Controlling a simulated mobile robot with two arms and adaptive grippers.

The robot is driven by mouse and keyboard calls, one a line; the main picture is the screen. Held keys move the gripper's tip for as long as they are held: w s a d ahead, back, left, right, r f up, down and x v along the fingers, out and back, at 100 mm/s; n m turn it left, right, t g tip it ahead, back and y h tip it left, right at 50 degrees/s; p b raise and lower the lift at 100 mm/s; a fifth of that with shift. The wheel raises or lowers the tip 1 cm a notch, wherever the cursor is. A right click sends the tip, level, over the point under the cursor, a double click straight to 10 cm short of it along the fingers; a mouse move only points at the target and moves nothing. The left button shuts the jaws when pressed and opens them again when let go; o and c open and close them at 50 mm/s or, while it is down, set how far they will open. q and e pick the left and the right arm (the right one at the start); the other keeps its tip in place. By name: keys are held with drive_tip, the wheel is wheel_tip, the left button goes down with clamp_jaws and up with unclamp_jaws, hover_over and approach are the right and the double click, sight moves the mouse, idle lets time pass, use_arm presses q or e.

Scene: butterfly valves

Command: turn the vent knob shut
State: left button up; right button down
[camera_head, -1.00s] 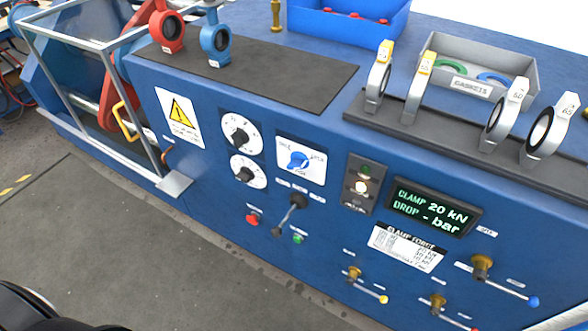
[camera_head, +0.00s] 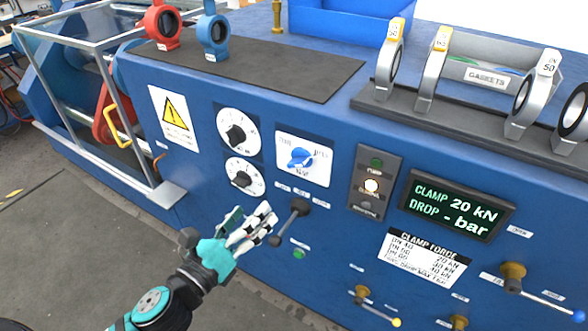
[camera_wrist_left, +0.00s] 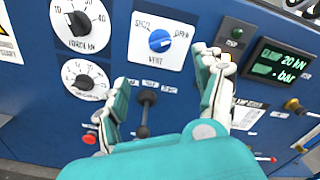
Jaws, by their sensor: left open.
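The vent knob (camera_head: 300,158) is a blue round knob on a white plate on the blue front panel. In the left wrist view the knob (camera_wrist_left: 160,41) shows whole, with "VENT" printed below it and "OPEN" at its upper right. My left gripper (camera_head: 252,222) is open and empty, lower and to the left of the knob in the head view. In the wrist view its fingers (camera_wrist_left: 165,78) stand apart, below and to either side of the knob, not touching it. My right gripper is not in view.
A black lever (camera_head: 289,222) sticks out below the vent plate and shows between my fingers in the wrist view. Two white dials (camera_head: 238,129) lie left of the knob. A lamp column (camera_head: 372,183) and a green-lettered display (camera_head: 453,206) lie right.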

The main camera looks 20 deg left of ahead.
sight(294, 165)
use_arm(q)
drive_tip(key=p+x, duration=0.3)
drive_tip(key=x, duration=1.4)
drive_tip(key=shift+w+d+f, duration=0.1)
drive_tip(key=shift+c, duration=0.4)
drive_tip(key=c, duration=1.1)
